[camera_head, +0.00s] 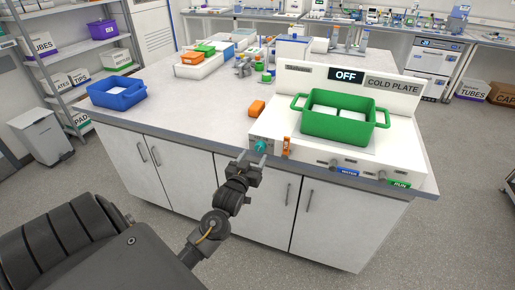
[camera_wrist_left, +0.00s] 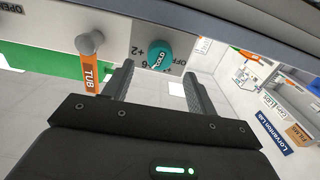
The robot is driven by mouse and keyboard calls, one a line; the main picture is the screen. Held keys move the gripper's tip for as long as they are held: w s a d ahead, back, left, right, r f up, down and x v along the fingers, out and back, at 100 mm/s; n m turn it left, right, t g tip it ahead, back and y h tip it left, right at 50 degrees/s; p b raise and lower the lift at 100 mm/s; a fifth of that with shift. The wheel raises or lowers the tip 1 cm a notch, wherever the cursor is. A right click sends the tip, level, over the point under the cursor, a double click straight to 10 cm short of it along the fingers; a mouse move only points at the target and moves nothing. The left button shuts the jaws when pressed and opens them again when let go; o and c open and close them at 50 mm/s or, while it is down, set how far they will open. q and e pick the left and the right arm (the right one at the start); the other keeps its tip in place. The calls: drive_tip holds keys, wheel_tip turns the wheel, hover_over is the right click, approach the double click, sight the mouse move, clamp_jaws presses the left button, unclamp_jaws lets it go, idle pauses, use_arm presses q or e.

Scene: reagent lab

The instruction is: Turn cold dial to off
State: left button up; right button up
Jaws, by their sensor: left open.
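The teal cold dial (camera_head: 261,147) is on the left front of the white cold plate unit (camera_head: 285,122). In the left wrist view the dial (camera_wrist_left: 160,54) shows large and tilted, with the word COLD on it and numbers beside it. My left gripper (camera_head: 251,161) is in front of the counter edge, near the dial. In the left wrist view its two fingers (camera_wrist_left: 158,84) are apart and empty, reaching toward either side of the dial; contact is not clear. The display (camera_head: 346,76) on the unit reads OFF. My right gripper is not in view.
A green bin (camera_head: 340,127) sits on the plate. An orange tag (camera_wrist_left: 90,80) hangs from a grey knob (camera_wrist_left: 90,41) beside the dial. Blue and green tagged controls are further right along the front. A blue bin (camera_head: 117,94) is at the counter's left end.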

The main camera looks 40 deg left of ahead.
sight(259, 148)
use_arm(q)
drive_tip(key=x, duration=0.5)
drive_tip(key=shift+w+p, duration=0.1)
drive_tip(key=shift+p, duration=0.25)
